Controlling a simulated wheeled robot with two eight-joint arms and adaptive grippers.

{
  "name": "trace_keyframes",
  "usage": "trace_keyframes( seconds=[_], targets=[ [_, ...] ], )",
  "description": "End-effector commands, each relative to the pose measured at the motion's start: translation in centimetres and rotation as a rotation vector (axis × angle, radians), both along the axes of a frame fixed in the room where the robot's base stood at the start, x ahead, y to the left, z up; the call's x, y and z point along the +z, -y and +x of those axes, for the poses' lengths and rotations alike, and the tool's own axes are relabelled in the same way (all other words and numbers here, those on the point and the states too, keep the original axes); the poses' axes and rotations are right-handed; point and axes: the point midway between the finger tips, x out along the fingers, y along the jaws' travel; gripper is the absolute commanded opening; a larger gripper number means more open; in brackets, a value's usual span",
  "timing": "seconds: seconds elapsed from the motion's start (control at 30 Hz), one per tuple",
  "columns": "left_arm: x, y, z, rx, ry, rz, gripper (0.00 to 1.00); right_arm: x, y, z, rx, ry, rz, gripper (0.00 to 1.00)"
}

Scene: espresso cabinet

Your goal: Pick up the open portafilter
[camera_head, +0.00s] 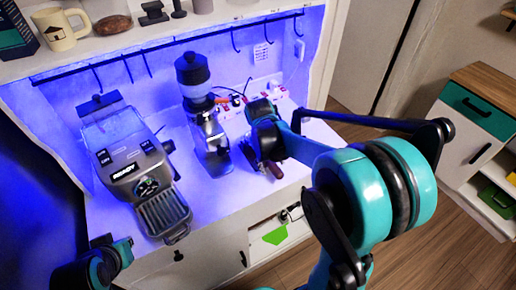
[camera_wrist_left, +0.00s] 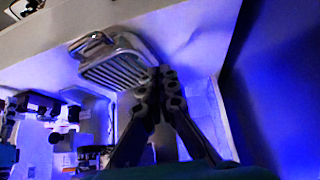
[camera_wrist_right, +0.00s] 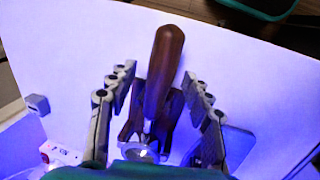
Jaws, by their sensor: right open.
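The portafilter shows in the right wrist view as a dark brown wooden handle (camera_wrist_right: 164,65) with a shiny metal part at its lower end. The handle also shows in the head view (camera_head: 274,170), on the counter's right part. My right gripper (camera_wrist_right: 158,80) is open, with one finger on each side of the handle and visible gaps to both. In the head view my right gripper hides the portafilter's metal head. My left gripper (camera_wrist_left: 164,76) is shut and empty, near the espresso machine's drip tray (camera_wrist_left: 122,67) in the left wrist view.
The espresso machine (camera_head: 130,160) stands at the counter's left and the grinder (camera_head: 207,125) stands left of my right gripper. A brown wooden piece (camera_wrist_right: 136,112) lies under the handle. A power strip (camera_wrist_right: 60,153) is close by. A hook rail (camera_head: 170,45) and shelf run above.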

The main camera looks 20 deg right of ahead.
Motion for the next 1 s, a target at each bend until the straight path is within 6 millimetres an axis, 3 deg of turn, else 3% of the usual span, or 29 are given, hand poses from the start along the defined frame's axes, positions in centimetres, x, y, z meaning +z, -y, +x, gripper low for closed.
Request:
trace_keyframes(
  seconds=[0.13,0.33,0.77,1.0],
  targets=[
    [0.1,0.0,0.0,0.0,0.0,0.0,0.0,0.1,0.0,0.0,0.0,0.0,0.0,0.5],
    [0.1,0.0,0.0,0.0,0.0,0.0,0.0,0.1,0.0,0.0,0.0,0.0,0.0,0.0],
    [0.4,0.0,0.0,0.0,0.0,0.0,0.0,0.8,0.0,0.0,0.0,0.001,0.0,0.0],
    [1.9,0.0,0.0,0.0,0.0,0.0,0.0,4.4,0.0,0.0,0.0,0.001,0.0,0.0]
  ],
)
